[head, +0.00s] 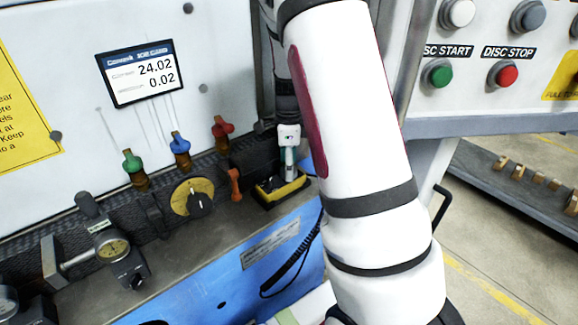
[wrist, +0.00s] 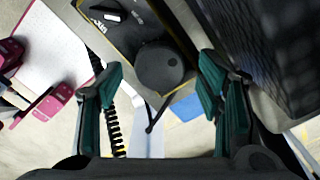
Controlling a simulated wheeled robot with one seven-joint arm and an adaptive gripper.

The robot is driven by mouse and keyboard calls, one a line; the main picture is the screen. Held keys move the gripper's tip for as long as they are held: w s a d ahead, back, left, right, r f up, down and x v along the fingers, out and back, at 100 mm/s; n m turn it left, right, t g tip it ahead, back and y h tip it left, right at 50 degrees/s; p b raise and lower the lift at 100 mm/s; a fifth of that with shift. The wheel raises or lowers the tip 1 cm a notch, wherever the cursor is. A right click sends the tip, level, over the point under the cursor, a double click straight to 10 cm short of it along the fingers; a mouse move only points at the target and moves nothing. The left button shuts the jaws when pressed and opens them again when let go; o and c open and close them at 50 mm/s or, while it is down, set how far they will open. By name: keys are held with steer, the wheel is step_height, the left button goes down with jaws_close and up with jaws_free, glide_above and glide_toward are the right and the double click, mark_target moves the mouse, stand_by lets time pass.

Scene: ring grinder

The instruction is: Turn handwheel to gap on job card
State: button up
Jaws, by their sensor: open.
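The job card (head: 142,73) is a small screen on the white panel at upper left in the head view, reading 24.02 and 0.02. In the wrist view my gripper (wrist: 161,80) is open and empty, its teal-padded fingers apart. A round black knob (wrist: 160,68), probably the handwheel, shows ahead between the fingertips; I cannot tell how far away it is. It sits by a dark, yellow-edged box (wrist: 122,28) with a white pointer. In the head view a yellow-and-black box (head: 283,190) stands left of my arm, which hides much around it.
Green (head: 133,163), blue (head: 180,143) and red (head: 222,127) valves line the bench back. A yellow dial (head: 193,199) and a round gauge (head: 114,249) stand in front. A coiled black cord (head: 300,262) hangs over the blue front. The button panel (head: 490,60) is at right.

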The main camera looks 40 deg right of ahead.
steer(key=shift+f, duration=0.5)
steer(key=c, duration=1.2)
steer(key=shift+n, duration=0.4)
steer(key=n, duration=0.2)
steer(key=shift+n, duration=0.4)
steer(key=n, duration=0.3)
steer(key=shift+n, duration=0.4)
steer(key=n, duration=0.6)
steer(key=shift+n, duration=0.3)
